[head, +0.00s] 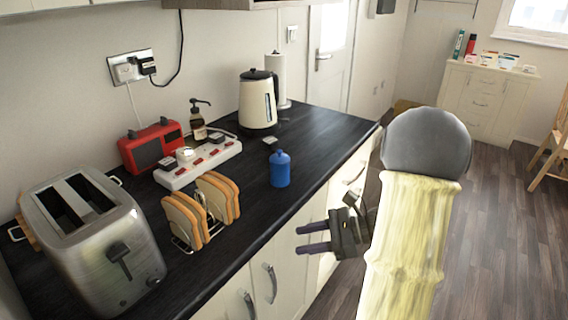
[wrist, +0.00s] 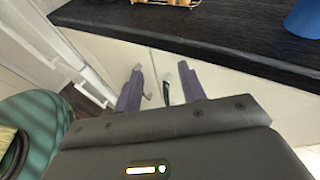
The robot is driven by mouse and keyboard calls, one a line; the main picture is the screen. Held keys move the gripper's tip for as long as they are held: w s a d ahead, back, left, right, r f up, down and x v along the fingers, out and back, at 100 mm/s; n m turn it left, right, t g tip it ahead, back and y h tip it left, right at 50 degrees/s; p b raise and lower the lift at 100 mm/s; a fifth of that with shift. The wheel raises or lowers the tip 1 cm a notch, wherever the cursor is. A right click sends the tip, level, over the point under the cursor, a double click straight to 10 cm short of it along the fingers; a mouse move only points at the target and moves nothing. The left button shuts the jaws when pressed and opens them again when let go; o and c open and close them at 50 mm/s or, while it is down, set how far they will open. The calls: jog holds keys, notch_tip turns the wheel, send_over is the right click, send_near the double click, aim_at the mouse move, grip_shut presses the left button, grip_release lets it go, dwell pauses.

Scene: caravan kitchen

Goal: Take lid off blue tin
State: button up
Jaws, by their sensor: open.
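The blue tin (head: 281,171) stands upright on the dark counter, right of the toast rack. Its lid (head: 280,155) is a blue domed top with a small knob, and it sits on the tin. In the wrist view only part of the blue tin (wrist: 304,18) shows at the top right corner. My gripper (head: 298,239) is open and empty, in front of the counter's edge, lower than the tin and to its right in the head view. In the wrist view my gripper's two fingers (wrist: 163,85) point towards the white cabinet fronts.
A steel toaster (head: 95,240), a toast rack (head: 200,210), a red radio (head: 152,146), a white power strip (head: 198,164) and a cream kettle (head: 257,100) stand on the counter (head: 325,130). Bare counter surrounds the tin on its right. Cabinet handles (head: 270,283) stick out below the edge.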

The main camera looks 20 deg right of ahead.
jog(key=s+a+f+n+g+h, duration=0.1)
jog(key=s+a+f+n+h, duration=0.1)
jog(key=n+h, duration=0.4)
jog(key=s+a+f+n+g+h, duration=0.2)
jog(key=a+n+h, duration=0.4)
jog(key=n, duration=1)
jog(key=s+f, duration=0.1)
jog(key=s, duration=0.1)
jog(key=shift+s+a+h, duration=0.15)
jog(key=shift+s+h, duration=0.15)
jog(key=shift+h, duration=0.1)
jog(key=shift+s+a, duration=0.1)
jog(key=shift+s, duration=0.1)
jog(key=shift+c, duration=0.5)
jog(key=shift+a, duration=0.15)
